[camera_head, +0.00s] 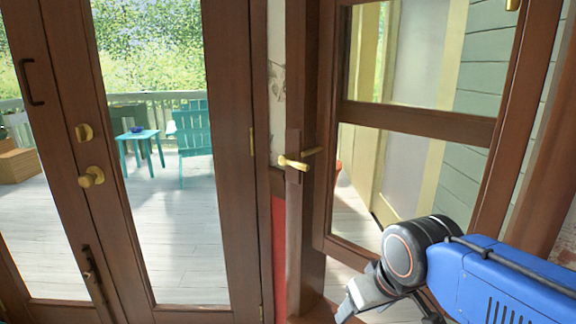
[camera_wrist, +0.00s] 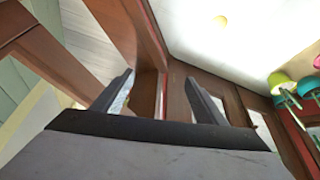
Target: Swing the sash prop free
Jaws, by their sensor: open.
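A brown-framed glazed sash (camera_head: 410,118) stands on the right in the head view. A brass lever (camera_head: 293,163) sits on the narrow post at its left edge; I cannot tell whether it is the sash prop. No other part is clearly recognisable as the prop. My gripper (camera_head: 352,303) is low in the head view, below and right of the lever and clearly apart from it. In the wrist view my gripper (camera_wrist: 160,88) is open, with nothing between its two fingers. Brown frame members (camera_wrist: 140,35) show beyond the fingers.
Brown glazed double doors (camera_head: 235,160) with a brass knob (camera_head: 91,176) fill the left. A teal chair (camera_head: 193,135) and small table (camera_head: 137,138) stand on the deck outside. The wrist view shows pale ceiling (camera_wrist: 235,40) and a green shade (camera_wrist: 279,82) at right.

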